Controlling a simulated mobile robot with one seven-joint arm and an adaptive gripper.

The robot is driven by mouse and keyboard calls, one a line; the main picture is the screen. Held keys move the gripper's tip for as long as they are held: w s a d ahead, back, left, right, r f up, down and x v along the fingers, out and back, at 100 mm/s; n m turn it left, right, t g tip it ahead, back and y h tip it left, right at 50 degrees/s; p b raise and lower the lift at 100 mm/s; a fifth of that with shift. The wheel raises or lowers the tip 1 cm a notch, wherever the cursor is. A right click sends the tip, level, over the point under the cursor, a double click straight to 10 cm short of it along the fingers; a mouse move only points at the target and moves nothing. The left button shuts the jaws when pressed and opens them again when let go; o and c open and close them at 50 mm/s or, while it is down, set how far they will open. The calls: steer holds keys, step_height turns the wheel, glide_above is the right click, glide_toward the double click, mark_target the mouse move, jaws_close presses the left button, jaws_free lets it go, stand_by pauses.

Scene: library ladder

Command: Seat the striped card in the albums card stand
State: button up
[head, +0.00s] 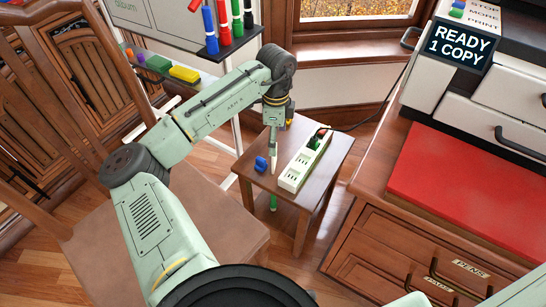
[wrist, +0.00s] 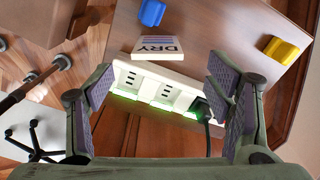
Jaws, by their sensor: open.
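My gripper (wrist: 160,72) is open over a small wooden side table (head: 333,150), its two fingers wide apart in the wrist view. Beyond and between the fingertips is a small white piece lettered DRY with dark bands (wrist: 158,47); I cannot tell whether it is the striped card. In the head view, my gripper (head: 275,125) points down above the tabletop. A small blue block-like piece (head: 261,164) is on the table, also in the wrist view (wrist: 152,12). A yellow piece (wrist: 282,50) is on the other side. I cannot tell which, if either, is the albums card stand.
A white power strip (head: 305,160) with green lights and a black plug (wrist: 204,108) lies under my gripper. A wooden chair (head: 120,225) is at left. A whiteboard with markers (head: 170,20) stands behind. A cabinet with a red mat (head: 455,180) and a copier are at right.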

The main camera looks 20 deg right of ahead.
steer(key=shift+s+a+f+p, duration=0.1)
steer(key=shift+f+p, duration=0.15)
steer(key=shift+f, duration=1.25)
steer(key=shift+a+f+p, duration=0.1)
steer(key=shift+f+p, duration=0.15)
steer(key=shift+f, duration=1.25)
steer(key=shift+c, duration=0.5)
steer(key=c, duration=0.8)
steer(key=shift+c, duration=0.2)
